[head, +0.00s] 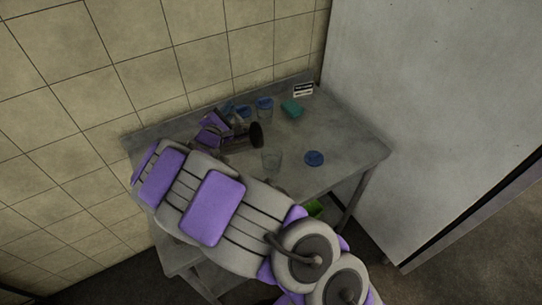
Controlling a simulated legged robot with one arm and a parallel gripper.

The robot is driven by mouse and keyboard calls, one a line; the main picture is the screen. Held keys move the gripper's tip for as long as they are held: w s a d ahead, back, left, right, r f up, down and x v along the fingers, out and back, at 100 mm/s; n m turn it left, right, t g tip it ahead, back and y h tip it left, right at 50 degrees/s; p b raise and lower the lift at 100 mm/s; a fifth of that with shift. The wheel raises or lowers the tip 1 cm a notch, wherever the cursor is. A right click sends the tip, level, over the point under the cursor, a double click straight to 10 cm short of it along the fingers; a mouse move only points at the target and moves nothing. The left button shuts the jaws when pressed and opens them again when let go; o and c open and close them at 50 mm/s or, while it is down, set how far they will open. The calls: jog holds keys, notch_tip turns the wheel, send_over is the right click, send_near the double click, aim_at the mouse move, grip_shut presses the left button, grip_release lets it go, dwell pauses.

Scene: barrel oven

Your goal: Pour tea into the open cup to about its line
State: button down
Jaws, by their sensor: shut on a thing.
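The open cup (271,163) is a clear glass standing on the grey metal table, right of my gripper. I cannot make out its line or any tea in it. My gripper (226,128), with purple pads, is above the left part of the table. It is shut on a dark brown vessel (240,142), which lies tilted far over with its round dark end (257,135) pointing right, towards the cup. That end is above and left of the cup, apart from it in the picture. No stream is visible. My arm hides the table's front left.
Behind stand a blue-topped cup (264,105) and another blue-topped thing (243,112), partly hidden. A teal block (291,108) and a small sign (303,90) are at the back. A blue disc (314,158) lies right of the cup. The table's right side (350,145) is clear.

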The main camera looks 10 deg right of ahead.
jog(key=shift+s+d+r+m+b, duration=0.35)
jog(key=shift+d+r+m+b, duration=0.3)
jog(key=shift+b, duration=0.55)
jog(key=shift+s+d+b, duration=0.1)
jog(key=shift+d+b, duration=0.1)
jog(key=shift+b, duration=0.4)
jog(key=shift+s+d+r+m+b, duration=0.2)
jog(key=shift+d+r+m+b, duration=0.15)
jog(key=shift+b, duration=0.45)
jog(key=shift+s+d, duration=0.1)
jog(key=shift+d, duration=0.05)
jog(key=shift+s+d+r+m+b, duration=0.35)
jog(key=shift+d+m+b, duration=0.2)
jog(key=shift+d, duration=0.1)
jog(key=shift+a+r, duration=0.1)
dwell(0.3)
jog(key=shift+d+r+m, duration=0.15)
jog(key=shift+d+m, duration=0.05)
jog(key=shift+m, duration=0.05)
dwell(0.6)
